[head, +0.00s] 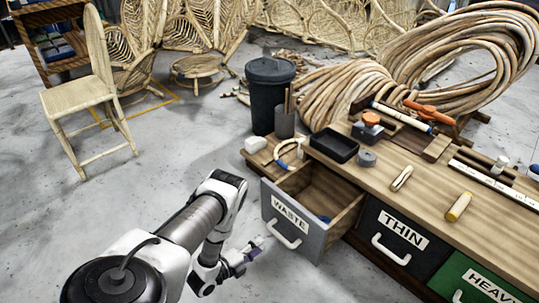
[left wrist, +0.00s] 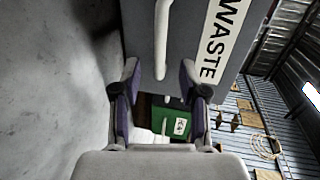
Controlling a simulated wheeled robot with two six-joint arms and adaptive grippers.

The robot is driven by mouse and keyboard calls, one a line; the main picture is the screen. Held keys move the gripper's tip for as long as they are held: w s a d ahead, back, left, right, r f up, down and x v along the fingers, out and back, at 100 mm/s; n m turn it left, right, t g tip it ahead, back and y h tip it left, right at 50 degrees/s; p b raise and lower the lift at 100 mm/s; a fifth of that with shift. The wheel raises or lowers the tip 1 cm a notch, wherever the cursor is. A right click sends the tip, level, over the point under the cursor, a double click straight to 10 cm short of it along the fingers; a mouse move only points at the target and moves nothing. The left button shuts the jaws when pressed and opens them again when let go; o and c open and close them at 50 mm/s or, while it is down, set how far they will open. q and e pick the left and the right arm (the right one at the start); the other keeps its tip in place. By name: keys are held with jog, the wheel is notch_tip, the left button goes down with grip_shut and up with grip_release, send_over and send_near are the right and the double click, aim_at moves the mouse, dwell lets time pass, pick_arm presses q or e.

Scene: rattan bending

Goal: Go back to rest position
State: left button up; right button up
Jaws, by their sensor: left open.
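My left gripper (head: 252,250) is open, low in front of the desk, just left of the WASTE drawer (head: 290,211). The grey drawer is pulled out and its inside shows, with a small blue item (head: 323,218) in it. Its white handle (head: 284,235) is to the right of my gripper. In the left wrist view the open fingers (left wrist: 160,92) show with purple pads, and the handle (left wrist: 162,35) runs down between them; nothing is seen gripped. My right gripper is not in view.
The THIN drawer (head: 390,237) and green HEAVY drawer (head: 475,285) look shut. A dark bin (head: 269,95) stands behind. A chair (head: 85,95) stands at left; floor between is clear.

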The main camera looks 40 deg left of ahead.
pick_arm(q)
jog(key=shift+v, duration=0.9)
